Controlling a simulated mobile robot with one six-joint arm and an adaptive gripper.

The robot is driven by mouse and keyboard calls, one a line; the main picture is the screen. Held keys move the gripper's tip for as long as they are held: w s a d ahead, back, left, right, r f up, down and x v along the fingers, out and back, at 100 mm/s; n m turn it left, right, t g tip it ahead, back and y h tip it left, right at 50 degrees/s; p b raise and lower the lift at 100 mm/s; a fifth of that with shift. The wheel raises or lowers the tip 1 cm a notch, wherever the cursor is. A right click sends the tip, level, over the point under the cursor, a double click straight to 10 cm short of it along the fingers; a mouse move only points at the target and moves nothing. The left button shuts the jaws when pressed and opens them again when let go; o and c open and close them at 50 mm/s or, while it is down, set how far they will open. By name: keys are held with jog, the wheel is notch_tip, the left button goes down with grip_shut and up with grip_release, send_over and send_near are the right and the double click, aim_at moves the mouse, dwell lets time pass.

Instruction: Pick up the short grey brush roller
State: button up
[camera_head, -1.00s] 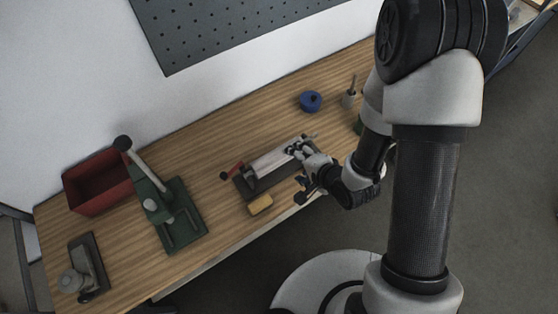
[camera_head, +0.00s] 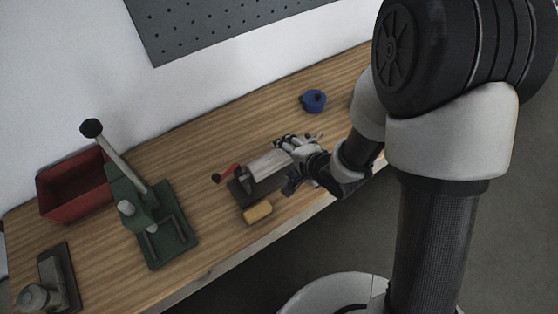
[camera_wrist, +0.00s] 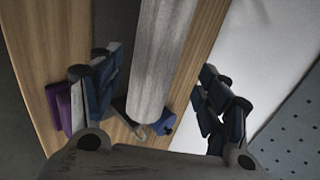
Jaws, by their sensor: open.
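The grey roller (camera_head: 268,163) is a light grey cylinder on a small dark stand (camera_head: 238,189) near the front edge of the wooden bench. My gripper (camera_head: 290,164) is at the roller's right end, open, with its fingers spread to either side. In the wrist view the roller (camera_wrist: 160,62) runs down the middle between the open fingers of my gripper (camera_wrist: 158,100), with gaps on both sides. I cannot tell how far above the roller my fingers are. My gripper hides the roller's right end in the head view.
A red-handled crank (camera_head: 226,174) is at the roller's left end, with a yellow block (camera_head: 257,212) in front. A green lever press (camera_head: 150,215), red bin (camera_head: 75,182) and grey device (camera_head: 45,290) stand left. A blue round pot (camera_head: 313,101) is behind. Bare bench lies behind the roller.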

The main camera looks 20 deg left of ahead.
aim_at(285, 158)
jog(key=shift+f+b+x, duration=0.2)
jog(key=shift+b+x, duration=0.8)
jog(key=shift+x, duration=1.75)
jog(key=shift+s+d, duration=0.15)
jog(key=c, duration=1.3)
